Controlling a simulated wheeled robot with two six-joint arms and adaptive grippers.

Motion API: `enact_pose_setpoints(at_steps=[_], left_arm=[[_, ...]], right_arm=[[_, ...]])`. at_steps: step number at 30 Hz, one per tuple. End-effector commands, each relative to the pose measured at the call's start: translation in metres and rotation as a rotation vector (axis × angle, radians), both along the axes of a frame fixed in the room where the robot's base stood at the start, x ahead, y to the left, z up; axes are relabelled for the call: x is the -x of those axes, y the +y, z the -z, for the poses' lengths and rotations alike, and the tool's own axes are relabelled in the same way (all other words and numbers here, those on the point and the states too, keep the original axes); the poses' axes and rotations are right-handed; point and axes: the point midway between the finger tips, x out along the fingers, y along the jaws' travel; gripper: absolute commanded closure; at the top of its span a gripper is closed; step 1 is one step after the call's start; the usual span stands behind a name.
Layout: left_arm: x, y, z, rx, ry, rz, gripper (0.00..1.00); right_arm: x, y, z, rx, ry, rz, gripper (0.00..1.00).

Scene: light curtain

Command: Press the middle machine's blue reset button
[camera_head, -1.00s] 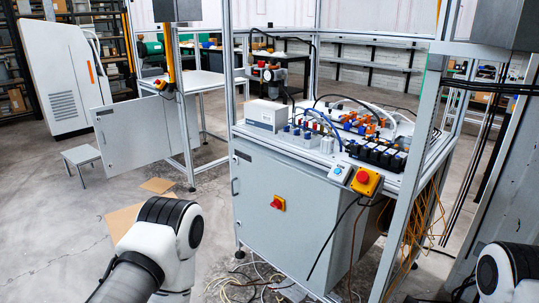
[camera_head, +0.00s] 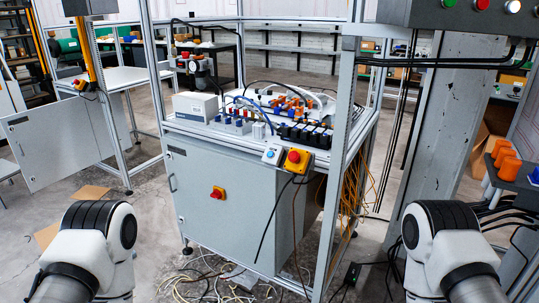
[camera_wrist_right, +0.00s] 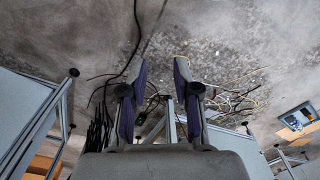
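The grey machine (camera_head: 228,205) stands in the middle of the head view. On its front right edge is a small pale box with a blue button (camera_head: 271,154). A yellow box with a red emergency-stop button (camera_head: 294,158) sits just right of it. In the head view only rounded links of my two arms show, at lower left and lower right, well short of the button. My right gripper (camera_wrist_right: 160,72) shows in its wrist view, open and empty, its two fingers apart above the floor. My left gripper is out of view.
The machine's top holds valves, hoses and a grey box (camera_head: 196,106). Frame posts (camera_head: 343,150) rise at its right. Loose cables (camera_head: 215,284) lie on the floor below. A panel with coloured buttons (camera_head: 475,14) hangs upper right. Orange parts (camera_head: 507,163) stand at the right.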

Motion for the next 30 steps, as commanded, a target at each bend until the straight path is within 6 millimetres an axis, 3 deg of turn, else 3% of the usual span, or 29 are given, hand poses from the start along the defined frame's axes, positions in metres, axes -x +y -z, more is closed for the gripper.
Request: enact_pose_setpoints(at_steps=[2,30], left_arm=[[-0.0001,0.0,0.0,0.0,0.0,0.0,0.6],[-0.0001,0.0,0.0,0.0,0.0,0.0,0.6]], right_arm=[[-0.0001,0.0,0.0,0.0,0.0,0.0,1.0],[-0.0001,0.0,0.0,0.0,0.0,0.0,1.0]])
